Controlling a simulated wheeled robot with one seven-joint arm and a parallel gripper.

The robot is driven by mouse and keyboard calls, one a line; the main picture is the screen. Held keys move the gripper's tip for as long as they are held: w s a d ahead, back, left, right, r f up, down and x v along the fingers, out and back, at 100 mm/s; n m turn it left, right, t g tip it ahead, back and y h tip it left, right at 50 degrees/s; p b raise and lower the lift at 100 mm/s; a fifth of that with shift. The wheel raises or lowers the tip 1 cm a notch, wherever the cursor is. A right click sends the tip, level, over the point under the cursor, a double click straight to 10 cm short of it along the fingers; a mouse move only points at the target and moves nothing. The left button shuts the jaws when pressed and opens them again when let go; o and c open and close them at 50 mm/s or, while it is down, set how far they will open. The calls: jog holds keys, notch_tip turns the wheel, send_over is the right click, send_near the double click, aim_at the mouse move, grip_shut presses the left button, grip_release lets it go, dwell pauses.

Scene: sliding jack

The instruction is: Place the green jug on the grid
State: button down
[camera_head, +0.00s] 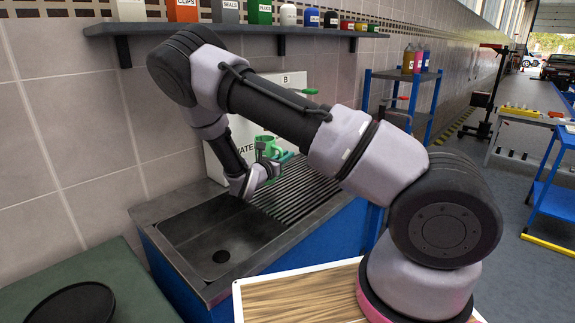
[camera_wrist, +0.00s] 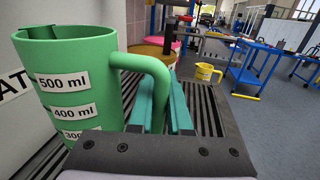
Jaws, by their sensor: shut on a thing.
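The green jug (camera_head: 268,144) is in my gripper (camera_head: 280,158), above the sink unit near the wall panel. In the wrist view the jug (camera_wrist: 75,75) fills the left side, roughly upright, with white volume labels. Its handle is at the teal fingers (camera_wrist: 165,105), which are shut on it. The grid (camera_head: 310,193) is the dark slatted drainboard right of the sink basin. It also shows in the wrist view (camera_wrist: 212,112), below and beyond the fingers. Whether the jug's base touches the grid is hidden.
The sink basin (camera_head: 220,245) lies left of the grid. A white panel (camera_head: 290,90) stands behind it, and a shelf (camera_head: 240,29) with boxes and bottles hangs above. A blue rack (camera_head: 405,95) stands at the right. A yellow jug (camera_wrist: 207,75) is farther off.

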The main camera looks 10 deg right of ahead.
jog(key=shift+w+d+f, duration=0.15)
jog(key=shift+f, duration=0.45)
jog(key=shift+w+d+f, duration=0.1)
jog(key=shift+f, duration=0.45)
jog(key=shift+w+d+f, duration=0.15)
jog(key=shift+f, duration=0.45)
jog(key=c, duration=0.9)
grip_release()
jog(key=shift+f, duration=0.1)
jog(key=shift+o, duration=0.2)
